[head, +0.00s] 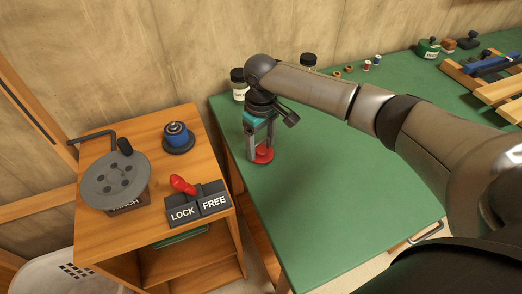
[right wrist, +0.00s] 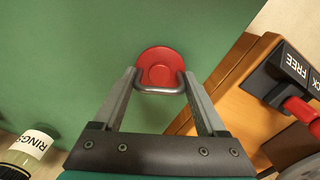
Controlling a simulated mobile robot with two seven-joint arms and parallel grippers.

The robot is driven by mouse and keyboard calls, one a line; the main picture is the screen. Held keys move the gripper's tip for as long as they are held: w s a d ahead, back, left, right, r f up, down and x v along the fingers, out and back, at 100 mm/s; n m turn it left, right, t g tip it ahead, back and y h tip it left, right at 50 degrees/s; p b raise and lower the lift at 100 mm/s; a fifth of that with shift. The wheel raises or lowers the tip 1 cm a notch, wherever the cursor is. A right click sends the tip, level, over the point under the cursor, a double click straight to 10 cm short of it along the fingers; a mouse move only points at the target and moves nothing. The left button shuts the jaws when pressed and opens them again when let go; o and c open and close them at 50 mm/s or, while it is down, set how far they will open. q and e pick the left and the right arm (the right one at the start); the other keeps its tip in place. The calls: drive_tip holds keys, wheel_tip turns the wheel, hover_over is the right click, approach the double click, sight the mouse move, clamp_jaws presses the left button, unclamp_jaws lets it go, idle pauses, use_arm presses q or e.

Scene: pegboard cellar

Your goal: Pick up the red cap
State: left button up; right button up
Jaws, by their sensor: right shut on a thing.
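The red cap (head: 264,156) is a round red disc near the left edge of the green table (head: 330,190). In the right wrist view the red cap (right wrist: 160,64) has a curved grey bar (right wrist: 160,91) across its near side. My right gripper (head: 261,150) points down over the cap. In the right wrist view my right gripper (right wrist: 159,85) has its two fingers at the ends of the grey bar, shut on the cap. The cap looks at or very near the table top; I cannot tell if there is a gap. My left gripper is not in view.
A wooden cabinet (head: 162,232) on the left bears a LOCK/FREE block (head: 198,203) with a red lever, a grey crank disc (head: 114,180) and a blue knob (head: 177,136). Jars (head: 238,84) stand behind my gripper. Wooden slats (head: 487,95) lie far right. The table's middle is clear.

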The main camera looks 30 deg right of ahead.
drive_tip(key=c, duration=0.4)
drive_tip(key=shift+r, duration=0.1)
